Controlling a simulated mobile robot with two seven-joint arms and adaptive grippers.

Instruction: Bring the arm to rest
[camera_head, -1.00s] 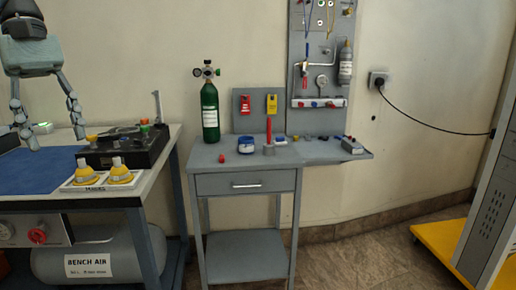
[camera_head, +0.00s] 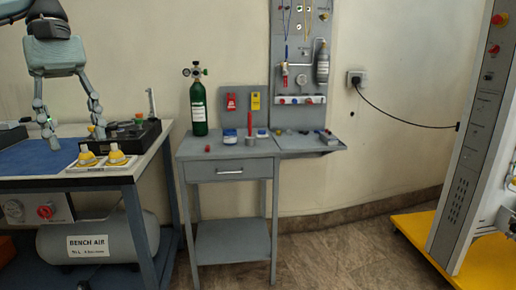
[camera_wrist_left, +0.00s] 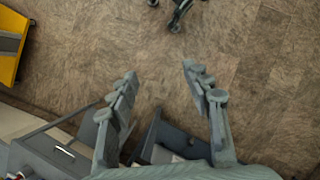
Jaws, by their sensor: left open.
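My left gripper (camera_head: 75,140) hangs at the left of the head view with its two fingers pointing down and spread apart. It is open with nothing between the fingers. In the head view it overlaps the left workbench (camera_head: 150,165) and its black device; I cannot tell its height above them. The left wrist view shows the same open fingers (camera_wrist_left: 160,72) over bare brown floor.
A grey drawer table (camera_head: 228,148) holds a green cylinder (camera_head: 198,108) and small parts. Yellow masks (camera_head: 101,157) sit on a white tray on the bench. Floor between table and cabinet is clear.

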